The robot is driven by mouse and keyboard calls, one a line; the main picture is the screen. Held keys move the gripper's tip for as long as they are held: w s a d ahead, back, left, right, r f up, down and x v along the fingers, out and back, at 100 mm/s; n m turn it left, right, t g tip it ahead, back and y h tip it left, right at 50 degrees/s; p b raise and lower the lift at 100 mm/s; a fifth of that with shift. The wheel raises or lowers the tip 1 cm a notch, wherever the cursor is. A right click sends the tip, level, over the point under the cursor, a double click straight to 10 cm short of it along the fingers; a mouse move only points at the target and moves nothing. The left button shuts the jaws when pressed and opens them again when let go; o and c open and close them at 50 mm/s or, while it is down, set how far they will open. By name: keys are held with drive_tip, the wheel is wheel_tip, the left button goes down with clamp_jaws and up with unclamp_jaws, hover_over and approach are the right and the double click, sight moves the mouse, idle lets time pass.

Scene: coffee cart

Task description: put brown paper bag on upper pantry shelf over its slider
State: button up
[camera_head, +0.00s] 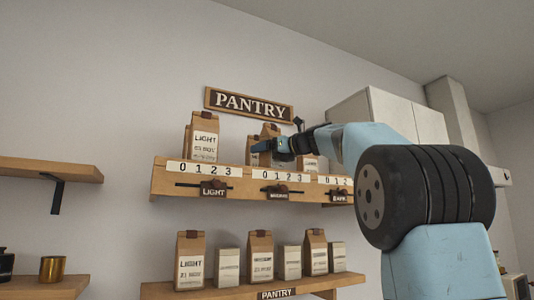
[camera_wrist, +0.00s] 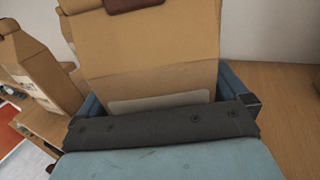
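A brown paper bag with a dark red clip (camera_wrist: 150,45) fills the space between my fingers in the wrist view. My gripper (camera_wrist: 165,100) has a blue finger against each side of it, and a pale label shows low on the bag. In the head view my gripper (camera_head: 272,146) is at the middle of the upper pantry shelf (camera_head: 160,182), above the middle slider (camera_head: 277,189). The bag (camera_head: 270,130) shows partly behind the gripper. Its base is hidden, so I cannot tell whether it touches the shelf.
A LIGHT bag (camera_head: 204,137) stands at the left of the upper shelf and another bag (camera_head: 308,163) is just right of my gripper. The lower shelf (camera_head: 215,291) holds several bags and boxes. Bare wood (camera_wrist: 280,95) lies right of the held bag.

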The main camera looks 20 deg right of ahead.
drive_tip(key=shift+r, duration=0.1)
drive_tip(key=v, duration=1.2)
